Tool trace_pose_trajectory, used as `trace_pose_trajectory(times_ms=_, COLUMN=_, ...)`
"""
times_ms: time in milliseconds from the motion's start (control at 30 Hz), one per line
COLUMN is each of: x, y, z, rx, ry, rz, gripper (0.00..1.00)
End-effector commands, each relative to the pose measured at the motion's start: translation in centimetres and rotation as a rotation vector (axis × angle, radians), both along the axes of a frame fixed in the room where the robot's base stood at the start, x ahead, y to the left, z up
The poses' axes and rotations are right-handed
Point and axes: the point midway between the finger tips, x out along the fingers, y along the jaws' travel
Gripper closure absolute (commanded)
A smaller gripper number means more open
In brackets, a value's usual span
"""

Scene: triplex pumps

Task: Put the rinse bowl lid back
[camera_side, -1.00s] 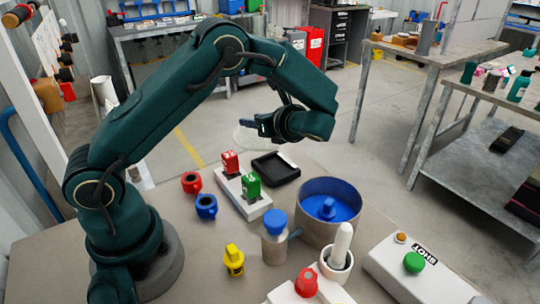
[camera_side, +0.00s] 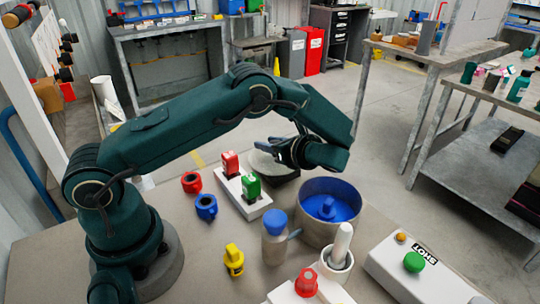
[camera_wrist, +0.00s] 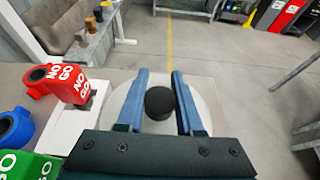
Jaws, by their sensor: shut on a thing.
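My gripper (camera_side: 276,147) is shut on the black knob (camera_wrist: 160,103) of a pale round lid. In the wrist view, the two blue fingers stand on either side of the knob, with the pale disc of the lid (camera_wrist: 208,112) around them. In the side view, the lid (camera_side: 262,165) is below my fingers, over or beside the black tray (camera_side: 286,180), which it and my gripper partly hide. I cannot tell whether the lid touches the tray. An open metal bowl (camera_side: 310,226) stands to the right of the tray, with a blue interior and a blue knobbed piece inside.
Red (camera_side: 230,163) and green (camera_side: 250,187) gauge blocks stand on a white base left of the lid. A blue-capped jar (camera_side: 275,245), a mortar with pestle (camera_side: 337,258) and a button box (camera_side: 415,268) are nearer the front. Red and blue rings lie at left.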

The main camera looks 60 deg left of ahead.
Motion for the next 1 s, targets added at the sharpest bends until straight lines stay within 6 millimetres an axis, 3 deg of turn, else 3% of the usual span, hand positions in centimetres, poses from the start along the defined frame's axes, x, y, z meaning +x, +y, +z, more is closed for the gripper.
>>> trace_pose_trajectory(times_ms=500, x=0.0, y=0.0, z=-1.2, rx=0.001, ry=0.001, rz=0.000, gripper=1.00)
trace_pose_trajectory(times_ms=533, x=0.0, y=0.0, z=-1.2, rx=0.000, ry=0.001, rz=0.000, gripper=0.57)
trace_pose_trajectory(times_ms=600, x=0.0, y=0.0, z=-1.2, rx=0.000, ry=0.001, rz=0.000, gripper=0.35)
trace_pose_trajectory(times_ms=1000, x=0.0, y=0.0, z=-0.7, rx=0.000, ry=-0.001, rz=0.000, gripper=0.35)
